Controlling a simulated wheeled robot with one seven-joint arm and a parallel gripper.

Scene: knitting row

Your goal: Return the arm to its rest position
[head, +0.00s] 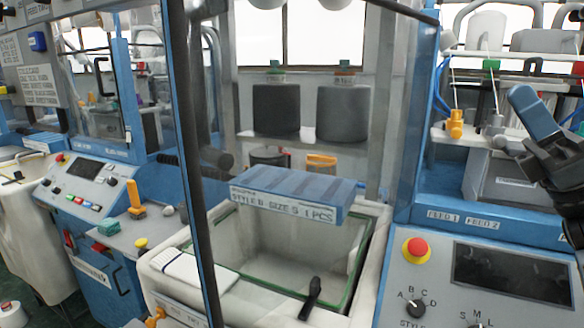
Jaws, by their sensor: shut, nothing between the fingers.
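My gripper (524,102) shows at the right edge, with blue fingers and a dark body. It points up and to the left, in front of the knitting machine on the right. The fingers are together, and nothing shows between them. The rest of my arm is outside the picture.
An open machine bin (375,235) stands in the middle, with a blue box labelled "STYLE B SIZE S 1 PCS" (300,192) across its top. Below my gripper is a control panel with a red button (415,250). A dark post (192,150) stands left. Another machine panel (95,185) is farther left.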

